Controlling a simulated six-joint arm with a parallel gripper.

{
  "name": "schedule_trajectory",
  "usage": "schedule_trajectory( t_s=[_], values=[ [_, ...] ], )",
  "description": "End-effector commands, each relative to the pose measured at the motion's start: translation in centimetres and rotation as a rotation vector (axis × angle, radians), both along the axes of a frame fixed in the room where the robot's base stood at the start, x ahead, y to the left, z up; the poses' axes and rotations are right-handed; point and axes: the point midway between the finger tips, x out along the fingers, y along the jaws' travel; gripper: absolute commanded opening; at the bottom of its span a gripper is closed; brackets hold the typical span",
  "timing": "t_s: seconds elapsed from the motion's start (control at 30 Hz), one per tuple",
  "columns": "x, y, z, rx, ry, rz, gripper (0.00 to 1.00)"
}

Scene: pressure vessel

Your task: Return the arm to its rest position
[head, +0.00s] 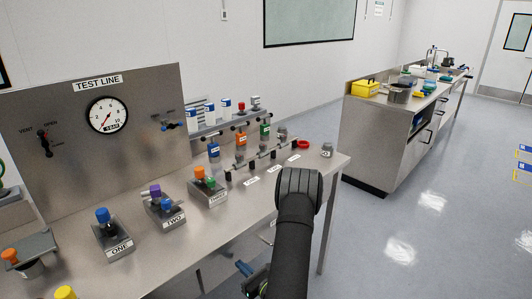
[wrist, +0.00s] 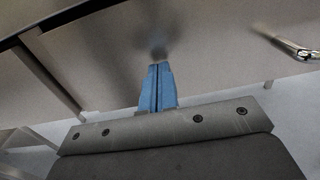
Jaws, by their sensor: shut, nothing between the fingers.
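My gripper shows in the wrist view (wrist: 157,68) as two blue fingers pressed together with nothing between them. In the head view its blue fingertips (head: 241,267) show low at the bottom, partly hidden by my dark arm. It is in front of and below the steel bench top (head: 160,262), apart from everything on it. In the wrist view, the fingers point toward a plain steel surface, and a dark blurred spot lies just past their tips.
The bench carries valve blocks ONE (head: 113,240), TWO (head: 166,211) and another with orange and green knobs (head: 207,188). A test panel with a gauge (head: 107,115) stands behind. A metal handle (wrist: 295,46) shows at right in the wrist view. Open floor (head: 420,220) lies right.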

Motion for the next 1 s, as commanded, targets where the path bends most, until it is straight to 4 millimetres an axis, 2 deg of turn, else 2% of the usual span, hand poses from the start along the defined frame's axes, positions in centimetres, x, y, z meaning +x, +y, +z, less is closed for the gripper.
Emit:
schedule_trajectory(
  t_s=[0.2, 0.5, 0.8, 0.87, 1.0],
  values=[
    [1.0, 1.0, 0.0, -0.001, -0.001, 0.002, 0.00],
    [1.2, 1.1, 0.0, -0.001, -0.003, 0.003, 0.00],
    [1.1, 1.2, 0.4, -0.006, -0.014, 0.019, 0.59],
    [1.2, 0.9, 1.1, -0.014, -0.034, 0.036, 0.71],
    [1.4, -0.2, 3.7, -0.059, -0.118, 0.110, 0.98]
  ],
)
